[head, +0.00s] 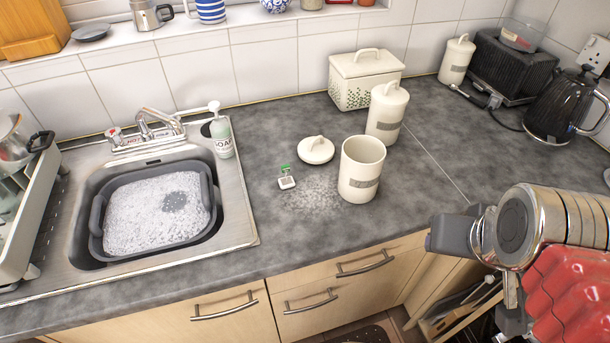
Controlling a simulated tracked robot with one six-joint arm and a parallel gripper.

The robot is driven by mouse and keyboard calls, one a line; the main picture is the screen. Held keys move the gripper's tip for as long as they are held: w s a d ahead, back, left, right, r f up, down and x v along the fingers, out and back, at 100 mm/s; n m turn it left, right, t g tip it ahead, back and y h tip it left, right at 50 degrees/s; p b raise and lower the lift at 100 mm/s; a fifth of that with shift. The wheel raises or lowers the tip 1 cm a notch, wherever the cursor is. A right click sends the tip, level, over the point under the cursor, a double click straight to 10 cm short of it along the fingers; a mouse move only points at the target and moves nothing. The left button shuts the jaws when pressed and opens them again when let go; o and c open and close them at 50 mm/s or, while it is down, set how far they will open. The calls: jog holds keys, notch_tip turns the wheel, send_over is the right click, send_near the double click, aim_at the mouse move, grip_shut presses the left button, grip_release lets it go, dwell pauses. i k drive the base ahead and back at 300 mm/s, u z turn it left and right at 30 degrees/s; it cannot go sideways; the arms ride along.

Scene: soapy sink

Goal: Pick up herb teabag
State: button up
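The herb teabag (287,182) is a small pale packet with a green tag. It lies on the dark grey worktop (240,280), left of an open cream canister (361,170) and just below a cream lid (316,150) lying on the worktop. My gripper (445,236) is at the lower right, over the front edge of the worktop, well to the right of the teabag and apart from it. Its fingers are seen from the side and partly hidden by the wrist, so I cannot tell whether they are open.
A sink with a grey basin of suds (160,213) is at the left, with a soap bottle (221,133) at its corner. A lidded canister (387,113) and bread bin (362,78) stand behind the open canister. A black kettle (562,108) and toaster (510,68) stand at the right.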

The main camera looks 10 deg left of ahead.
aim_at(285, 182)
jog(key=z, duration=0.15)
jog(key=k, duration=1.15)
jog(key=u, duration=1.65)
jog(key=i, duration=1)
jog(key=u, duration=0.1)
